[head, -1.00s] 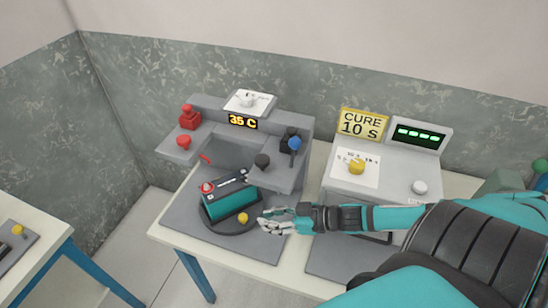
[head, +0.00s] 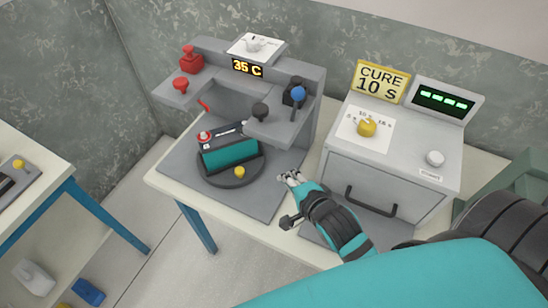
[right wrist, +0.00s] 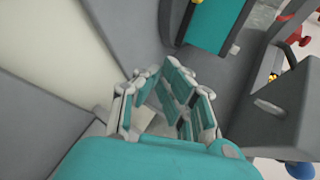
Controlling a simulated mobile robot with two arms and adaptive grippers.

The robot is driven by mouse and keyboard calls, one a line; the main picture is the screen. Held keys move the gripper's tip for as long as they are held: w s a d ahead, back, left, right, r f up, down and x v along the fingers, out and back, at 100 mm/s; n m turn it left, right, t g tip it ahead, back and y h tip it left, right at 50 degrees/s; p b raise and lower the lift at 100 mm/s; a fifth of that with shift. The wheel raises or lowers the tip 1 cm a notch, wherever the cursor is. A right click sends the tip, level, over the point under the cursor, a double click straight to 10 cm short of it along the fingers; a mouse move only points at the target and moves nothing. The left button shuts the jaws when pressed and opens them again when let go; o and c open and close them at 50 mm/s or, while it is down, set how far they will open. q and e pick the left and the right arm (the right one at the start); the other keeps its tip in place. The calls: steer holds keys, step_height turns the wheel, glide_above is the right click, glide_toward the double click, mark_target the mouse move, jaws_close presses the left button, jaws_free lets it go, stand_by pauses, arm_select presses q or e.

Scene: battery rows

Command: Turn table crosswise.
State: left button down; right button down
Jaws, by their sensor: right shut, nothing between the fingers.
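A dark round turntable (head: 222,183) sits on the grey plate of the left station. A teal and black battery (head: 230,153) with a red terminal lies across it, slanting up to the right. A yellow knob (head: 240,171) stands at the turntable's front rim. My right gripper (head: 288,180) is shut and empty, to the right of the turntable and apart from it, above the plate's right edge. In the right wrist view my fingers (right wrist: 168,95) show, with the battery (right wrist: 215,22) beyond them. My left gripper is not in view.
The station's grey frame (head: 292,130) has red and black knobs, a blue-tipped lever (head: 298,94) and a 35 C display (head: 247,67). To the right stands a cure oven (head: 395,165) with a handle and yellow dial. Another table (head: 55,190) stands at left.

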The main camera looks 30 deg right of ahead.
mark_target(272, 167)
steer(key=x, duration=0.7)
steer(key=shift+w+f+p, duration=0.1)
steer(key=shift+w+p, duration=0.2)
steer(key=shift+w, duration=0.05)
steer(key=shift+w+p, duration=0.4)
steer(key=shift+w, duration=1.35)
